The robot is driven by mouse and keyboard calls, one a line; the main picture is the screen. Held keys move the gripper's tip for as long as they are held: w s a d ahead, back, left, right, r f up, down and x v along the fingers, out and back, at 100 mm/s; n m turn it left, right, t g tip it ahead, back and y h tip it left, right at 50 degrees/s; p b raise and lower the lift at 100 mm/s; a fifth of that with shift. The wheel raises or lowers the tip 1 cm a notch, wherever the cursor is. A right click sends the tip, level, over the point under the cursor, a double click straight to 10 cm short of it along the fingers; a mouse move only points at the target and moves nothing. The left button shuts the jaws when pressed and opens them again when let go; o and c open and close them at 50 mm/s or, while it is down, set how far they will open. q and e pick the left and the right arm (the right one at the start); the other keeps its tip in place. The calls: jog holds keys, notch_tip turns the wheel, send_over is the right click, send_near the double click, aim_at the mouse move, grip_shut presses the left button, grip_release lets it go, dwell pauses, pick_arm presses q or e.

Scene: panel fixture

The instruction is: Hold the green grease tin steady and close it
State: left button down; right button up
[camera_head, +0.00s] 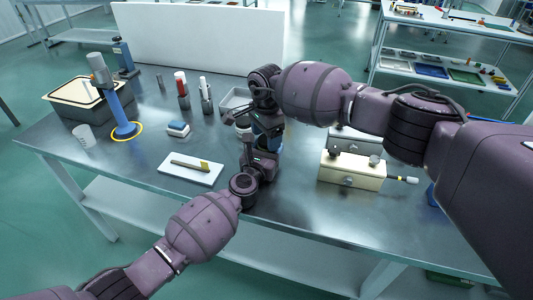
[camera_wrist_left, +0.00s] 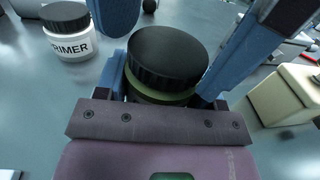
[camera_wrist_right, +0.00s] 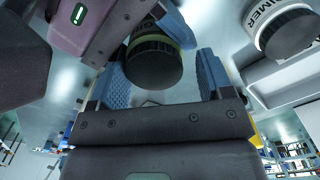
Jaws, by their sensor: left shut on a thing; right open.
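The green grease tin (camera_wrist_left: 160,97) with a wide black lid (camera_wrist_left: 167,56) on top stands between the blue fingers of my left gripper (camera_wrist_left: 178,72), which is shut on it. I cannot tell if the lid sits fully down. In the right wrist view the black lid (camera_wrist_right: 153,62) lies between the spread blue fingers of my right gripper (camera_wrist_right: 162,78), with a green band of tin beyond it. My right gripper is open, with a gap beside the lid. In the head view my left gripper (camera_head: 257,168) and right gripper (camera_head: 268,132) meet mid-table and hide the tin.
A white PRIMER jar with a black lid (camera_wrist_left: 68,42) stands close by. A white tray (camera_head: 207,178) with a brush lies left of the grippers; a cream box (camera_head: 345,178) stands right. A blue post (camera_head: 120,115), white cup (camera_head: 84,135) and dark bin (camera_head: 75,110) are further left. The table's front is fairly clear.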

pick_arm(q)
jog(key=shift+w+a, duration=0.2)
jog(key=shift+a, duration=0.15)
pick_arm(e)
jog(key=shift+s, duration=0.2)
jog(key=shift+r, duration=0.6)
pick_arm(q)
jog(key=shift+s+d, duration=0.1)
pick_arm(e)
notch_tip(320, 180, up, 3)
jog(key=shift+r, duration=0.15)
jog(key=shift+w, duration=0.1)
jog(key=shift+o, duration=0.5)
jog(key=shift+o, duration=1.3)
notch_tip(320, 180, up, 12)
